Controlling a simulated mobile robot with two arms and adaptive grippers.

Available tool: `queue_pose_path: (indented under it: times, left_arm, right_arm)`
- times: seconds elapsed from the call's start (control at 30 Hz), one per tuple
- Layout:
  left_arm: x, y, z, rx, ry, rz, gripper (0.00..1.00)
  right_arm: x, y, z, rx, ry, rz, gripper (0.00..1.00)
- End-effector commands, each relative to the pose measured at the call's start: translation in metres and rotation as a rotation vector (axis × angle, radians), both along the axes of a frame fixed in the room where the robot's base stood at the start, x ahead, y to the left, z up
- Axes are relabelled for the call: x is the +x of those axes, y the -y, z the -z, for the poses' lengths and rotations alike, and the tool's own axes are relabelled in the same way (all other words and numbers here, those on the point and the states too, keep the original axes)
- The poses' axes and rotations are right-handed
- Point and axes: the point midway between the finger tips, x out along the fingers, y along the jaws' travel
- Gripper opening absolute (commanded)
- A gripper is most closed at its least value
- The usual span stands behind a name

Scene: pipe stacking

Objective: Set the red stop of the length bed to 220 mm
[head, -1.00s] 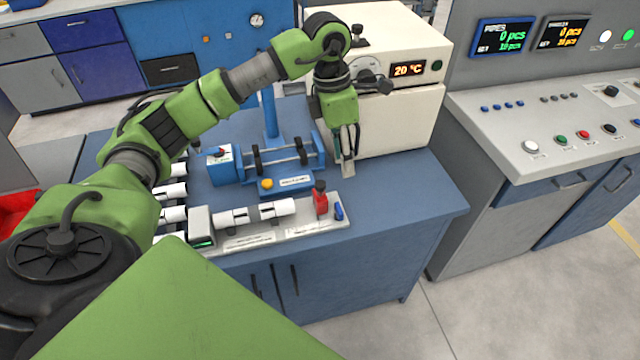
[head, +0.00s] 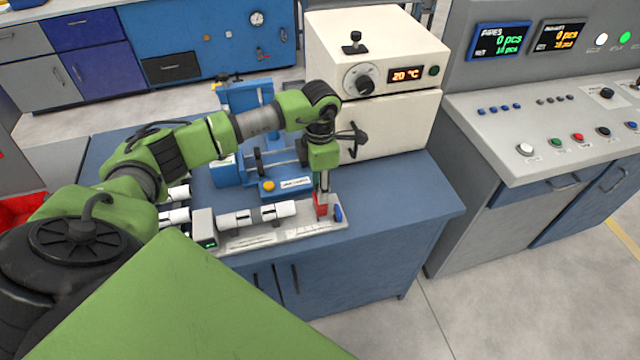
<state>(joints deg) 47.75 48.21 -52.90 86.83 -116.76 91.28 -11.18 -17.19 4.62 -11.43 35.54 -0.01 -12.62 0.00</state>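The length bed (head: 300,231) is a pale rail with a printed scale along the front of the blue bench. The red stop (head: 320,209) stands near its right end, with a blue knob (head: 338,214) just right of it. A white pipe with grey bands (head: 258,215) lies on the bed, between the stop and a grey end block (head: 203,228) with a small green display. My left gripper (head: 323,187) points down at the top of the red stop and hides its black knob. Whether its fingers are closed on it is too small to tell. My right gripper is out of view.
Behind the bed is a blue fixture with a yellow button (head: 268,186), partly hidden by my arm. A cream oven (head: 390,120) reading 20 °C stands at the back right. More white pipes (head: 176,216) lie at left. The bench top right of the bed is clear.

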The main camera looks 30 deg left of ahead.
Motion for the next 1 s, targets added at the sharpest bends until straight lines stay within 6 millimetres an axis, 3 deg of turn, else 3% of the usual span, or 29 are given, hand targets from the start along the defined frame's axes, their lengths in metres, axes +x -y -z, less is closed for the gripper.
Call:
queue_pose_path:
  times: [0.37,0.4,0.53,0.73,1.0]
  left_arm:
    - [0.000,0.000,0.008,-0.001,0.001,0.000,0.35]
    - [0.000,0.000,0.008,-0.001,0.001,0.000,0.33]
    - [0.000,0.000,0.008,-0.001,0.001,0.000,0.00]
    - [-0.003,-0.003,0.008,0.001,-0.001,-0.001,0.00]
    - [-0.029,-0.026,0.008,0.003,-0.001,-0.002,0.00]
  right_arm:
    - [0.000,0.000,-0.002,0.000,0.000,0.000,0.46]
    - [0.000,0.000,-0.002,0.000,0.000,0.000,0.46]
    - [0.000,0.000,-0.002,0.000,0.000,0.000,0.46]
    - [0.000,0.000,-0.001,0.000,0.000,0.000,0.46]
    - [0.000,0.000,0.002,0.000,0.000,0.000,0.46]
